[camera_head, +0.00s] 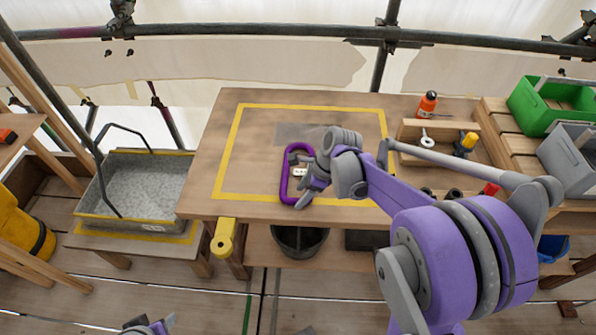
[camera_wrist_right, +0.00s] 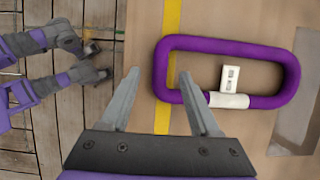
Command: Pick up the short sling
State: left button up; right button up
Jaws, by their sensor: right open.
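In the right wrist view the sling (camera_wrist_right: 225,43) shows a white sleeve and a white printed tag. My right gripper (camera_head: 298,174) is open over the sling; it also shows in the right wrist view (camera_wrist_right: 159,74). There its fingertips appear on either side of the loop's left end, one outside and one inside. The height gap is unclear. My left gripper (camera_head: 148,327) is only partly visible at the bottom edge, and its jaw state is unclear.
The bench (camera_head: 205,165) has free room left of the sling. A grey patch (camera_head: 300,131) lies behind it. A wooden tray (camera_head: 415,130) and an orange bottle (camera_head: 427,105) stand to the right. A grey metal tray (camera_head: 140,190) is at left. A dark bucket (camera_head: 300,243) sits below.

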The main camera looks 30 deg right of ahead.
jog(key=shift+x, duration=1.2)
grip_shut()
